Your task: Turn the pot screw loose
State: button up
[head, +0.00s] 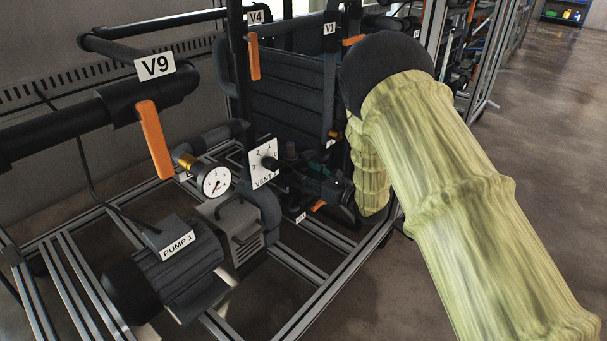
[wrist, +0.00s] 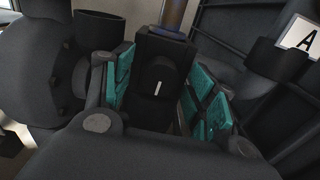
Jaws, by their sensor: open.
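In the wrist view, a dark round knob with a short white mark (wrist: 157,82) sits low on a black block under a metal post. It appears to be the pot screw. My gripper (wrist: 165,97) is open, with one teal-padded finger on each side of the knob. Gaps show between the pads and the knob, so it is not gripped. In the head view my gripper (head: 312,170) is small and dark among the pipes, right of the VENT dial (head: 264,160). I cannot make out the pot screw there.
Left of my gripper stand the pressure gauge (head: 215,181), an orange lever (head: 154,138) under the V9 label, and pump 1 (head: 176,265). Metal frame rails (head: 310,305) run below. A plate labelled A (wrist: 304,36) shows right in the wrist view. Open floor (head: 550,170) lies right.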

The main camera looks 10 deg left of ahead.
jog(key=v, duration=0.7)
jog(key=shift+p, duration=0.3)
jog(key=v, duration=1.2)
